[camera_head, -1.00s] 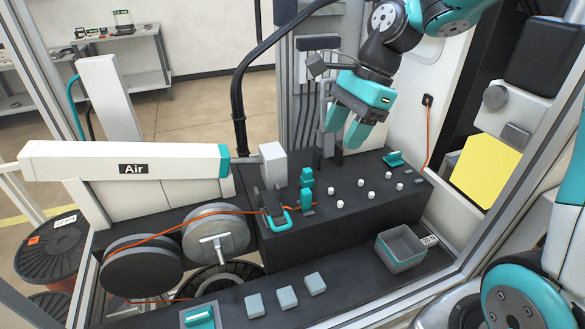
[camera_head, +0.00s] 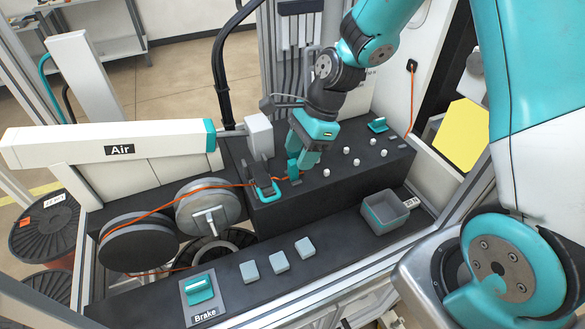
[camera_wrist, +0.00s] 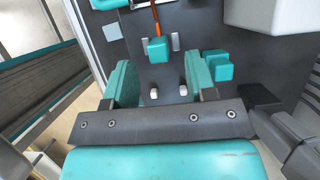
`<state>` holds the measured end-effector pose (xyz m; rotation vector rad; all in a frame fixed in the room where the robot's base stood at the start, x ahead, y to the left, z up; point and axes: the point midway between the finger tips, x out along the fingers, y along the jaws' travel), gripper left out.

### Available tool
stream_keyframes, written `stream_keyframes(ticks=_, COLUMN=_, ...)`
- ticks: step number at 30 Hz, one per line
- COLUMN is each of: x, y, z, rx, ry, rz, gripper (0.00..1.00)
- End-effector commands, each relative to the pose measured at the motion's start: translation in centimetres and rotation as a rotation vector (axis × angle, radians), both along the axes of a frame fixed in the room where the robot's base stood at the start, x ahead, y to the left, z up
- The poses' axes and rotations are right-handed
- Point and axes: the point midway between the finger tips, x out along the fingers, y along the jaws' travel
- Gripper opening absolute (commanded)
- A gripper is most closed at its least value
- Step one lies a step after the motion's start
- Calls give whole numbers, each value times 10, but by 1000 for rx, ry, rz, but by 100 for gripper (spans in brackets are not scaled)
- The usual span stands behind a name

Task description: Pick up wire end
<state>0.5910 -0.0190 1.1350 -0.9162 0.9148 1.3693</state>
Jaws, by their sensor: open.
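The orange wire (camera_head: 225,184) runs from the spools through a black and teal clamp (camera_head: 264,180) on the black block. Its end lies near a small teal block, partly hidden by my gripper in the head view. In the wrist view the wire (camera_wrist: 156,18) runs down to a teal block (camera_wrist: 158,50), and its tip is not clear. My gripper (camera_head: 301,166) is low over this spot. In the wrist view my gripper (camera_wrist: 158,82) is open, with nothing held between its teal fingers; the teal block lies just ahead of them.
Several white knobs (camera_head: 346,149) stand on the black block to the right. A grey bin (camera_head: 385,212), grey buttons (camera_head: 280,262) and a teal brake switch (camera_head: 200,290) are in front. The Air arm (camera_head: 110,145) is on the left. Another teal block (camera_wrist: 217,66) is close to one finger.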

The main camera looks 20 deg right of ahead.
Motion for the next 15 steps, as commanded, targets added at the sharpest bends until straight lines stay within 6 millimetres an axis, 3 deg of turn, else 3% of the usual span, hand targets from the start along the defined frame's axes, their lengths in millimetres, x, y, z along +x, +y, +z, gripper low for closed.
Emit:
stream_keyframes(ticks=7, x=-1, y=15, z=-29, rx=1, ry=5, rz=1, gripper=51)
stream_keyframes(ticks=15, x=-1, y=17, z=-37, rx=0, ry=0, rz=0, gripper=51)
